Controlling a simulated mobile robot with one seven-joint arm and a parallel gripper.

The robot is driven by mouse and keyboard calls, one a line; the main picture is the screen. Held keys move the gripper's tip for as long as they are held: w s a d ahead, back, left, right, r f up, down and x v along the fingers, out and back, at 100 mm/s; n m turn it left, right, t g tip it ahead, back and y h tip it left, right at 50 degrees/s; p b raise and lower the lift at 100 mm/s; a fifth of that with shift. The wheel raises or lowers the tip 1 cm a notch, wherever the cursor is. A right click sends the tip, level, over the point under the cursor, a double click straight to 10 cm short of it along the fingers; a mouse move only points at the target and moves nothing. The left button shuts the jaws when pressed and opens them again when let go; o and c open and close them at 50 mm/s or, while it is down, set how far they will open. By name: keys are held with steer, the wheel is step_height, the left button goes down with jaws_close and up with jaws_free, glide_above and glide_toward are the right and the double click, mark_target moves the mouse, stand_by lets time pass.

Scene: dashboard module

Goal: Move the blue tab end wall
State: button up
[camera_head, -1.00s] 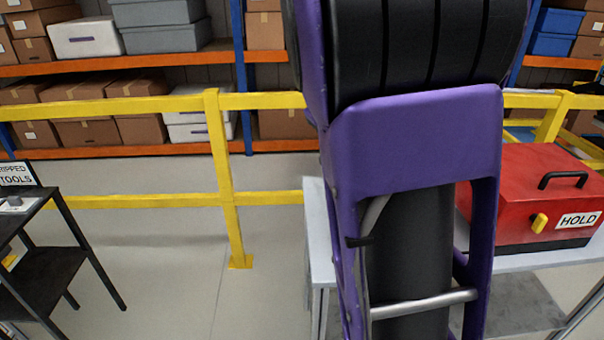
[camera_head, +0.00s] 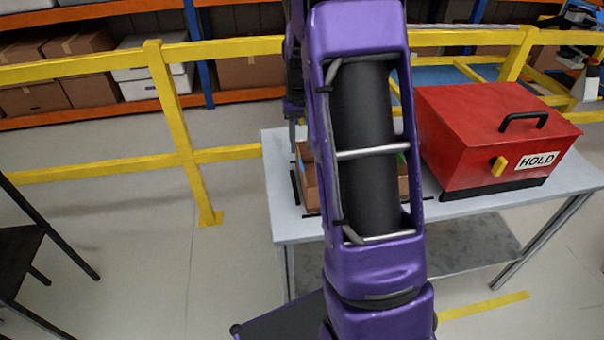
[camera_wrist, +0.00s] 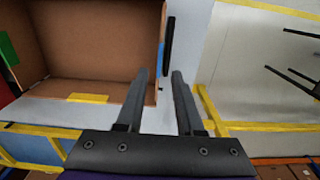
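A brown open box (camera_head: 308,185) stands on the grey table, mostly hidden behind my arm in the head view. The wrist view looks into its interior (camera_wrist: 95,45). A blue tab (camera_wrist: 161,58) shows on the wall at the right end, just beyond my fingertips. A green tab (camera_wrist: 8,48) is on the opposite side, and a yellow tab (camera_wrist: 88,98) is on the near wall. My gripper (camera_wrist: 159,74) is open, with a clear gap between its fingers and nothing held. I cannot tell whether the fingers touch the wall.
The table (camera_head: 460,205) carries a red toolbox (camera_head: 490,135) marked HOLD, right of the box. A black strip (camera_wrist: 168,45) lies on the tabletop beside the blue tab end. Yellow railing (camera_head: 180,130) runs behind the table. Open floor lies to the left.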

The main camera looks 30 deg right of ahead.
mark_target(302, 173)
step_height(302, 173, down, 11)
steer(key=shift+r+b, duration=0.1)
steer(key=shift+b, duration=0.35)
jaws_close()
stand_by(1.2)
